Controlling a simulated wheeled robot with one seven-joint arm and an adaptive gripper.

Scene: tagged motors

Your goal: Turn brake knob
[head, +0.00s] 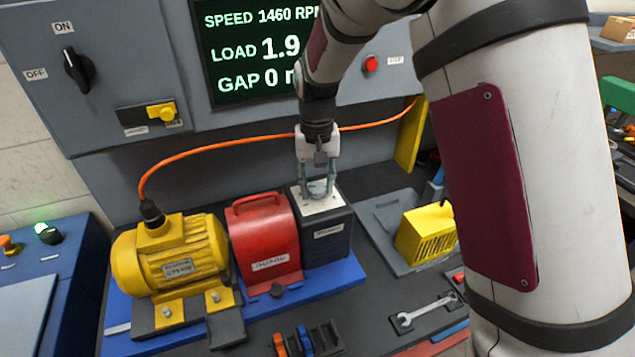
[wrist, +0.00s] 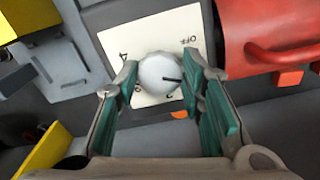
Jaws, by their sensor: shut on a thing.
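The brake knob (wrist: 160,74) is a round, pale grey knob with a dark pointer line, seen in the wrist view on a white dial plate (wrist: 117,41). The plate is printed with OFF and other marks, partly hidden. The pointer aims to the right in that view. In the head view the dark grey brake box (head: 327,243) stands upright beside the red guard. My gripper (head: 318,190) points down over the box top and is shut on the knob. Its teal finger pads (wrist: 158,90) lie on either side of the knob.
A yellow motor (head: 172,256) and red guard (head: 266,238) stand left of the box on a blue base. A yellow slotted block (head: 427,234) is at right. A wrench (head: 423,312) lies in front. An orange cable (head: 220,147) runs behind my gripper. The display reads speed 1460.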

